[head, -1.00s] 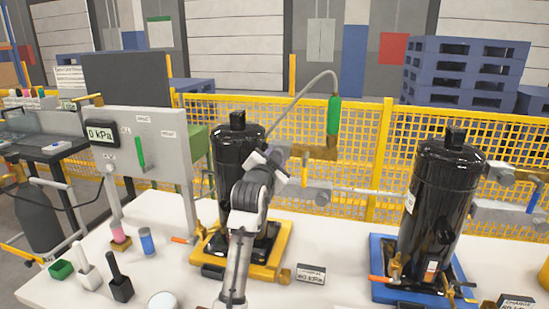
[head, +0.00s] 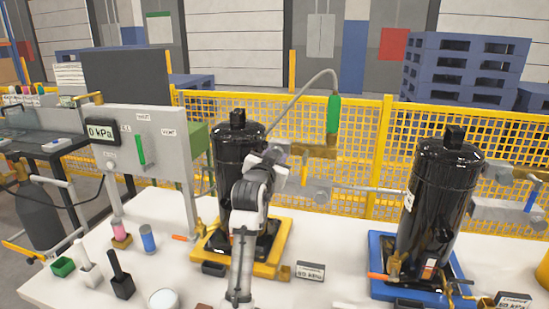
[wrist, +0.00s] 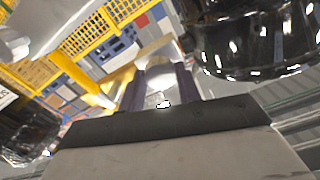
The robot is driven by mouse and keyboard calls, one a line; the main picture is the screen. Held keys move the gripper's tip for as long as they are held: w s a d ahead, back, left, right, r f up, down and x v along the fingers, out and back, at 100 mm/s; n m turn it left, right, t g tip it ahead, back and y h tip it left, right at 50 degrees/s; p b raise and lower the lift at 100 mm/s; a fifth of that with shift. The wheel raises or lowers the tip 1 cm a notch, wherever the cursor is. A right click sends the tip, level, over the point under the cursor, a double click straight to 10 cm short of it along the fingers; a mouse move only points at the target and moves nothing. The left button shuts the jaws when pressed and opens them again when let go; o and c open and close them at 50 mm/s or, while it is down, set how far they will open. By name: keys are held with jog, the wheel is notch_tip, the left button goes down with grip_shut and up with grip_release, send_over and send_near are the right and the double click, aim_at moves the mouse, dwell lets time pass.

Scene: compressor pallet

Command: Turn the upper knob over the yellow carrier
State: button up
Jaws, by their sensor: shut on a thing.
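The yellow carrier (head: 277,262) stands on the white table and bears a black compressor (head: 227,150). My gripper (head: 284,150) is at the compressor's upper right, beside the brass fitting (head: 318,151) below the green-handled hose. The upper knob is mostly hidden by my gripper in the head view. In the wrist view my gripper's two dark fingers (wrist: 163,88) are shut on a pale, shiny piece (wrist: 163,70), which I take to be the upper knob. How far the knob is turned cannot be told.
A lower round grey valve body (head: 318,190) sits just below right of my gripper. A second black compressor (head: 437,200) stands on a blue carrier (head: 380,285) at right. A gauge panel (head: 150,150) stands at left. Yellow mesh fence (head: 360,120) runs behind.

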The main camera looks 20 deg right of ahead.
jog(key=o, duration=1)
jog(key=shift+c, duration=0.2)
jog(key=b+v, duration=0.4)
jog(key=v, duration=1)
jog(key=shift+w, duration=0.1)
